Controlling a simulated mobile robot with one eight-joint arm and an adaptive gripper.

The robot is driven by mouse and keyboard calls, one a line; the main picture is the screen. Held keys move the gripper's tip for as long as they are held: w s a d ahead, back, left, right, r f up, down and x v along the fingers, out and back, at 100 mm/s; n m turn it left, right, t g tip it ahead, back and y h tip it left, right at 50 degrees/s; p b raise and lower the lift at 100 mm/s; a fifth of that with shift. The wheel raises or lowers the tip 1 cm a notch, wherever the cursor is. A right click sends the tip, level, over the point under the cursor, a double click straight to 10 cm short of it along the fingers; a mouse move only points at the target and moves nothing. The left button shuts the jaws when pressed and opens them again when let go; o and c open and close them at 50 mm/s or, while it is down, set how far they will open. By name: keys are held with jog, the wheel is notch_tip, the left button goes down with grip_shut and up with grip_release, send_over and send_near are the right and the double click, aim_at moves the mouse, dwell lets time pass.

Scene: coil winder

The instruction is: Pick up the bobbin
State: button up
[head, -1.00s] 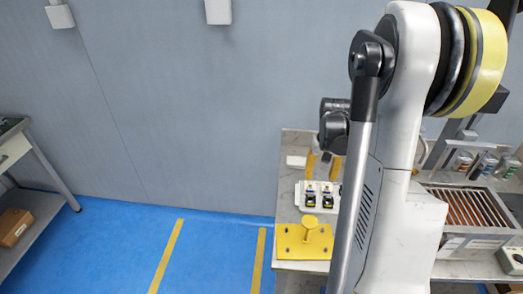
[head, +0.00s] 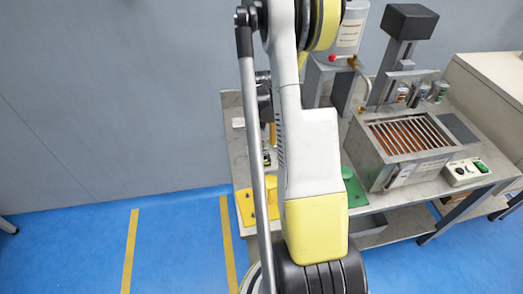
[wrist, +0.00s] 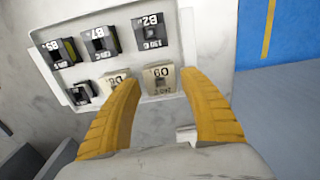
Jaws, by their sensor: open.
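A white tray (wrist: 210,35) fills the upper middle of the wrist view and holds several small labelled blocks or bobbins in rows. Most are black, such as the one at the top right (wrist: 151,32); two are beige. My gripper (wrist: 162,80) is open, its two yellow fingers pointing at the tray's near row. One beige bobbin (wrist: 160,78) lies between the fingertips in the picture; contact cannot be told. The other beige one (wrist: 112,80) is partly covered by the left finger. In the head view my arm hides most of the tray.
A yellow plate (head: 246,208) lies at the table's front edge, partly behind my arm. To the right stand a green fixture (head: 355,188), a machine with a slatted top (head: 408,135) and a control box (head: 465,172). Blue floor is free at the left.

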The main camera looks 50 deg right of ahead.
jog(key=shift+a+f, duration=0.1)
jog(key=shift+f, duration=0.85)
jog(key=c, duration=0.9)
jog(key=shift+o, duration=0.2)
jog(key=shift+r, duration=0.1)
jog(key=shift+r, duration=0.25)
jog(key=shift+c, duration=0.6)
notch_tip(320, 180, up, 4)
jog(key=shift+p, duration=1.1)
grip_shut()
jog(key=s+d+r+p, duration=0.3)
jog(key=s+d+r, duration=0.3)
jog(key=s, duration=0.3)
jog(key=shift+s+d+r, duration=0.25)
jog(key=shift+s+d, duration=0.05)
jog(key=shift+d, duration=0.1)
